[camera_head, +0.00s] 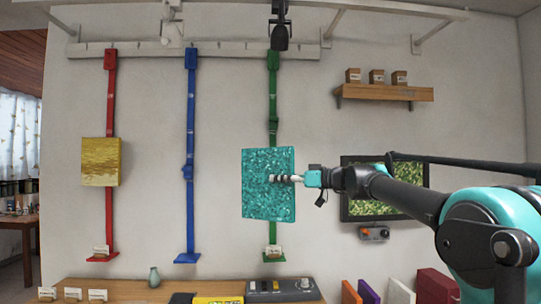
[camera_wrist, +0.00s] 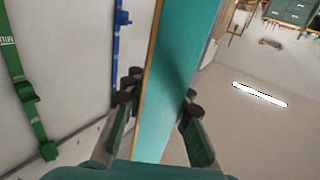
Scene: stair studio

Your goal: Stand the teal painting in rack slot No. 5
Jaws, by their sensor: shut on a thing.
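The teal painting (camera_head: 262,205) is a speckled square panel, upright in front of the green strap in the head view. My gripper (camera_head: 275,179) reaches in from the right and is shut on it. In the wrist view the painting (camera_wrist: 178,60) stands edge-on between the two fingers of my gripper (camera_wrist: 160,97), with its pale wooden edge at the left. The head view does not show how far the painting is from the wall. No rack slot numbers can be read; upright coloured panels, among them an orange one (camera_head: 350,293), stand at the lower right, partly cut off.
A yellow painting (camera_head: 100,162) is at the red strap (camera_head: 110,100); the blue strap (camera_head: 190,110) is bare. A wooden bench (camera_head: 130,286) below carries a small vase (camera_head: 154,277) and a grey device (camera_head: 285,289). A screen (camera_head: 355,205) hangs behind my arm, below a shelf (camera_head: 385,93).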

